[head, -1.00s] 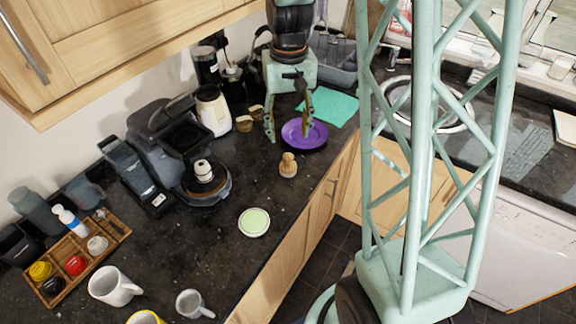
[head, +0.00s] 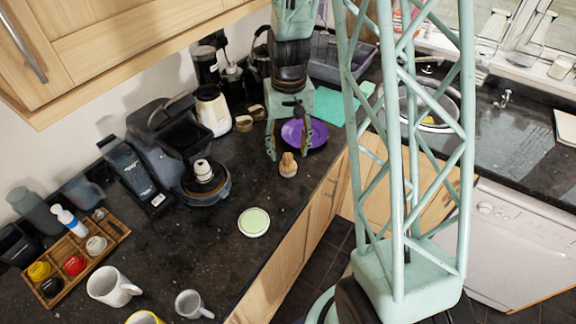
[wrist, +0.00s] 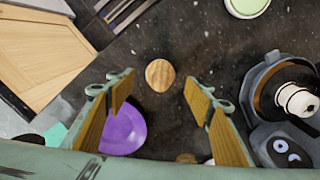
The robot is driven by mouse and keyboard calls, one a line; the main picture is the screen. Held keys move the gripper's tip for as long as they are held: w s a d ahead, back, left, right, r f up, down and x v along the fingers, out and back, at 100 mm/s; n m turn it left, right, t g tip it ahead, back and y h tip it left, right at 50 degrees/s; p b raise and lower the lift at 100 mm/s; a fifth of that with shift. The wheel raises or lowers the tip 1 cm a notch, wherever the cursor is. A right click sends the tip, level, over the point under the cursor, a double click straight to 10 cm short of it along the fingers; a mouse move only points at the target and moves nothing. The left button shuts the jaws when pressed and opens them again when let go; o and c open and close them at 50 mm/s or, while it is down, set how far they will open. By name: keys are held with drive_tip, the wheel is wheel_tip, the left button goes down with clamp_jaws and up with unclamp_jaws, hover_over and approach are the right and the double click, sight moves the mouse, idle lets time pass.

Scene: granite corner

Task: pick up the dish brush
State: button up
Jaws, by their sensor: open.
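The dish brush (head: 288,165) is a small, light wooden brush standing on the dark granite counter, in front of the purple plate. In the wrist view its round wooden top (wrist: 160,75) shows between and just beyond my two fingertips. My gripper (head: 288,154) is open and empty, pointing down, with one finger to each side of the brush in the picture. In the wrist view my gripper (wrist: 157,87) has tan pads facing each other, and neither touches the brush. The exact height of the fingertips above the counter is hard to tell.
A purple plate (head: 314,136) lies just behind the brush. A coffee machine (head: 180,150) stands to the left. A round green-topped dish (head: 254,222) lies nearer the front. A teal mat (head: 330,106) is behind. The counter's front edge runs close to the brush's right.

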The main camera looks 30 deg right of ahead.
sight(288, 155)
drive_tip(key=shift+f, duration=0.2)
idle(0.3)
drive_tip(key=shift+w+f, duration=0.1)
drive_tip(key=shift+f, duration=2.3)
drive_tip(key=c, duration=1)
